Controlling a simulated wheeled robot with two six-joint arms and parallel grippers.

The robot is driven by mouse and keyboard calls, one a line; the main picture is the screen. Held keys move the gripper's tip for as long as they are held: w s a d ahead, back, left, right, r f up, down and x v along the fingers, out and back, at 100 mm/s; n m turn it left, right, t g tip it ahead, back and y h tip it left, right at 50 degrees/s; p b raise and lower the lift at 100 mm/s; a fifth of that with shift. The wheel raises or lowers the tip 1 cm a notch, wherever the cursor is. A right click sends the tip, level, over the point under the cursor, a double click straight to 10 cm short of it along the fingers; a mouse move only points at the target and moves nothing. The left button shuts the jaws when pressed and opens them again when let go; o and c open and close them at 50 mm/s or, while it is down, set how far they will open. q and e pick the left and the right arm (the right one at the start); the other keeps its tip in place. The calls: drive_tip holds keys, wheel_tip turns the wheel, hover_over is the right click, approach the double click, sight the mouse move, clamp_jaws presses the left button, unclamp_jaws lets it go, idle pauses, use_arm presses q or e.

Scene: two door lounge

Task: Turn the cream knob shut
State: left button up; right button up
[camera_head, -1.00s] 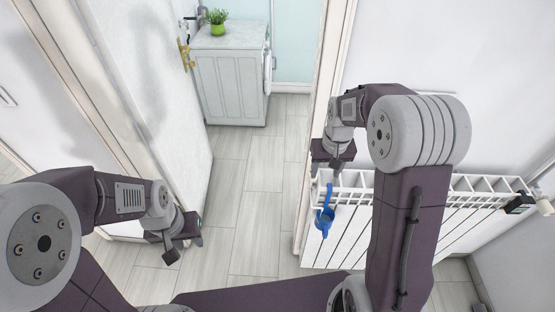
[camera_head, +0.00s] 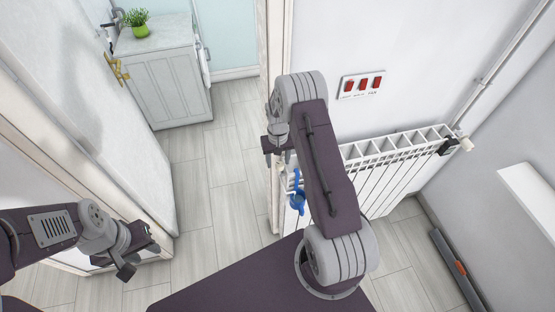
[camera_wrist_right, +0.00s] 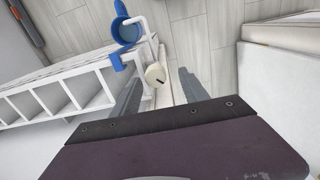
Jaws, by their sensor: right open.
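A round cream knob (camera_wrist_right: 155,75) with a dark mark on its face shows in the right wrist view, at the near end of the white radiator (camera_wrist_right: 82,70). My right gripper (camera_wrist_right: 160,93) is open, with one finger on each side of the knob in the picture. The knob appears beyond the fingertips; I cannot tell whether they touch it. In the head view my right gripper (camera_head: 282,160) is over the radiator's left end, where its fingers and that knob are mostly hidden. My left gripper (camera_head: 138,258) hangs empty at lower left; its opening is unclear.
A blue cup (camera_head: 298,202) hangs by the radiator's left end, close to my right gripper. Another cream fitting (camera_head: 465,144) is at the right end beside a black piece (camera_head: 447,147). Red wall switches (camera_head: 363,84) are above. An open door (camera_head: 80,85) stands left; tiled floor (camera_head: 205,185) is clear.

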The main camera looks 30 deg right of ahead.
drive_tip(key=shift+s+d+f, duration=0.1)
drive_tip(key=shift+d+f, duration=0.05)
drive_tip(key=shift+f, duration=0.4)
drive_tip(key=shift+s+d+f, duration=0.2)
drive_tip(key=shift+d+f, duration=0.2)
drive_tip(key=shift+a, duration=0.15)
drive_tip(key=shift+w+a, duration=0.1)
drive_tip(key=c, duration=1)
clamp_jaws()
use_arm(q)
drive_tip(key=shift+s+d+r, duration=0.3)
drive_tip(key=shift+d+r, duration=0.1)
drive_tip(key=shift+r, duration=0.05)
